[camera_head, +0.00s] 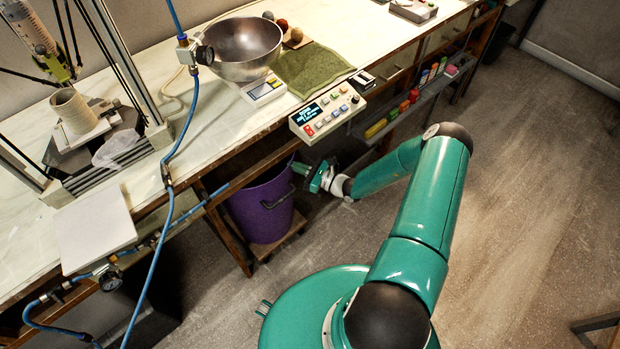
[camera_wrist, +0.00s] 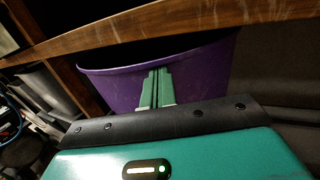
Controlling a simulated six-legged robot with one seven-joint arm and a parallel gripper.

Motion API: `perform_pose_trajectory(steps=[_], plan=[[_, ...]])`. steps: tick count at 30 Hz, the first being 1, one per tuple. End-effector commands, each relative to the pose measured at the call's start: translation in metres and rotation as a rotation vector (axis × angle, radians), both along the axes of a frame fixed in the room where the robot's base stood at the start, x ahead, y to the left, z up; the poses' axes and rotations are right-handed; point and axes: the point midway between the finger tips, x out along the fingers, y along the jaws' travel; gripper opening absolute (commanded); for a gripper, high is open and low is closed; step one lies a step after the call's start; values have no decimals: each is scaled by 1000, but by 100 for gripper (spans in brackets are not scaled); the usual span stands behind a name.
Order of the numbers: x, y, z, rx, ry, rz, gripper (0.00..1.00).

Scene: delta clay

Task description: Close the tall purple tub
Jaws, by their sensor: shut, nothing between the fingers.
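The tall purple tub (camera_head: 262,210) stands upright under the workbench, on a low wooden board. A dark handle (camera_head: 279,201) shows on its side. In the wrist view the tub (camera_wrist: 112,90) fills the middle, with its rim just under a wooden beam. I see no lid clearly; the tub's top is mostly hidden by the bench and in shadow. My gripper (camera_head: 301,169) is at the upper right of the tub, near the rim. In the wrist view its fingers (camera_wrist: 157,78) are together and empty, in front of the tub wall; I cannot tell whether they touch it.
The bench's wooden edge beam (camera_wrist: 165,22) runs close above the tub. On the bench are a control box (camera_head: 327,110), a steel bowl (camera_head: 243,48) and a green cloth (camera_head: 312,70). A blue hose (camera_head: 167,190) hangs at the left.

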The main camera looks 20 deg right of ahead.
Motion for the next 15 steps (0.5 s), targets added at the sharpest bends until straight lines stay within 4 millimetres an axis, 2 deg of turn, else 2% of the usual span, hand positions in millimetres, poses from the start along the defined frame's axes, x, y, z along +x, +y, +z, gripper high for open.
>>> perform_pose_trajectory(steps=[3,6,15], plan=[[22,8,0,0,-1,2,0],[35,12,0,0,0,1,0],[52,17,1,1,-1,0,0]])
